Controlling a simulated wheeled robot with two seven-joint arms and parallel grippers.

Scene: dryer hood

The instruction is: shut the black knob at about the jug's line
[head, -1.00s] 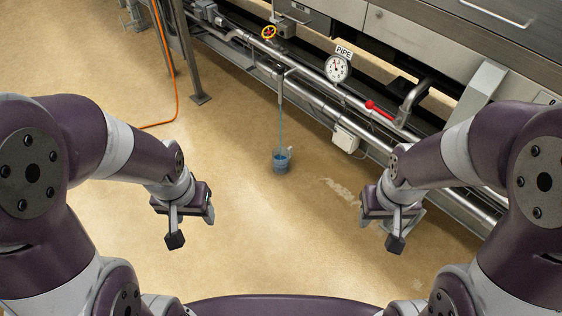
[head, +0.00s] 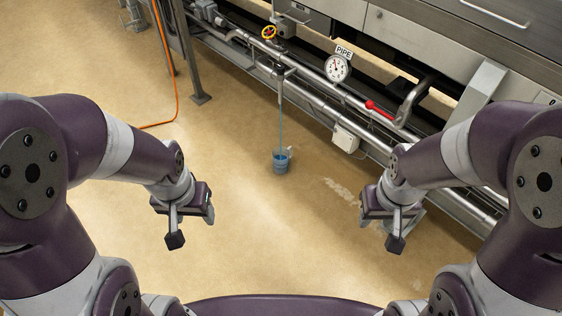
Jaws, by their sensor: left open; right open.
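A small dark piece, which looks like the black knob (head: 280,69), sits on the pipework above the jug; it is too small to tell how it is turned. A thin blue stream (head: 281,115) falls from below it into the jug (head: 281,166). The jug stands upright on the floor with blue liquid in it; its line is too small to make out. My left gripper (head: 190,227) is open and empty, left of the jug and nearer to me. My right gripper (head: 380,230) is open and empty, to the right. Neither touches anything.
A white box (head: 345,138) hangs lower. An orange hose (head: 168,60) runs at left. The floor between my grippers is clear.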

